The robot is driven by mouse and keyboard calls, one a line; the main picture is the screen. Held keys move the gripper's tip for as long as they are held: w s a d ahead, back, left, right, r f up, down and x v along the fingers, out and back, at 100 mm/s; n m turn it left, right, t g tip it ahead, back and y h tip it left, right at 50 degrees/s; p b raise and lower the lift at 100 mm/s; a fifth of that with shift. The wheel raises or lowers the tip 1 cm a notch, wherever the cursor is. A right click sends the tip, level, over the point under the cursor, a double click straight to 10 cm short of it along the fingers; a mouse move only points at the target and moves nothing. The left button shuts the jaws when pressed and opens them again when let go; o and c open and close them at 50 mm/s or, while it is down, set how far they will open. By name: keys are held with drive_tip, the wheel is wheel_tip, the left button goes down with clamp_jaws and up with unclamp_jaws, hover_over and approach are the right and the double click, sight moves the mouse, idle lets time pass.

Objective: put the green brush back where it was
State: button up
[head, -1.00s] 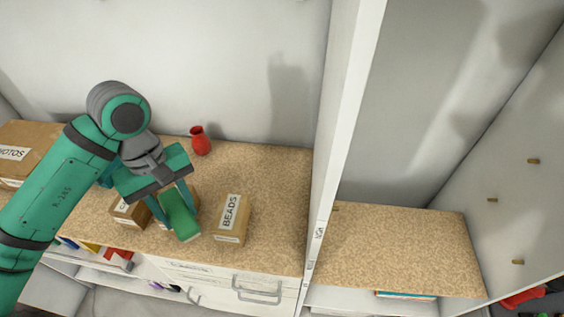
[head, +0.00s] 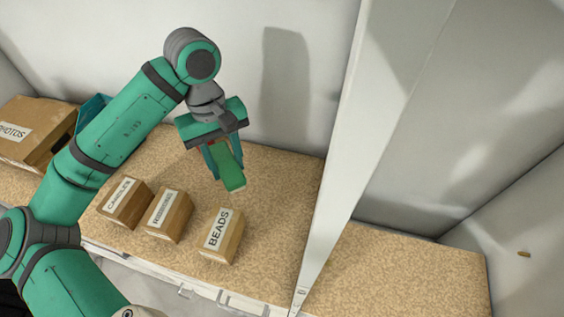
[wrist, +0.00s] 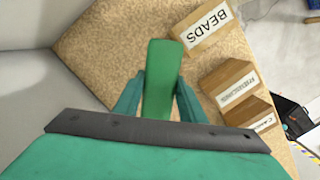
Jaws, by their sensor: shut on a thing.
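The green brush (head: 230,172) is between the fingers of my gripper (head: 222,160), which is shut on it. It is held above the cork-coloured shelf top (head: 272,168), behind the small boxes, in the head view. In the wrist view the green brush (wrist: 161,75) points away from my gripper (wrist: 160,95), with bare shelf top around its far end. Whether it touches the surface is not clear. The red vase seen earlier is now mostly hidden behind my gripper.
Boxes marked CANDLES (head: 125,203), one with an unclear label (head: 168,216) and BEADS (head: 222,237) stand in a row near the front edge. A PHOTOS box (head: 30,133) is at the far left. A white upright panel (head: 345,150) divides the shelving. Free surface lies right of my gripper.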

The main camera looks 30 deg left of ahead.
drive_tip(key=w+d, duration=0.6)
drive_tip(key=w, duration=0.7)
drive_tip(key=f, duration=0.7)
drive_tip(key=shift+s+f, duration=0.25)
drive_tip(key=shift+f, duration=1.85)
drive_tip(key=shift+w+f, duration=0.15)
drive_tip(key=shift+f, duration=0.15)
drive_tip(key=o, duration=1.1)
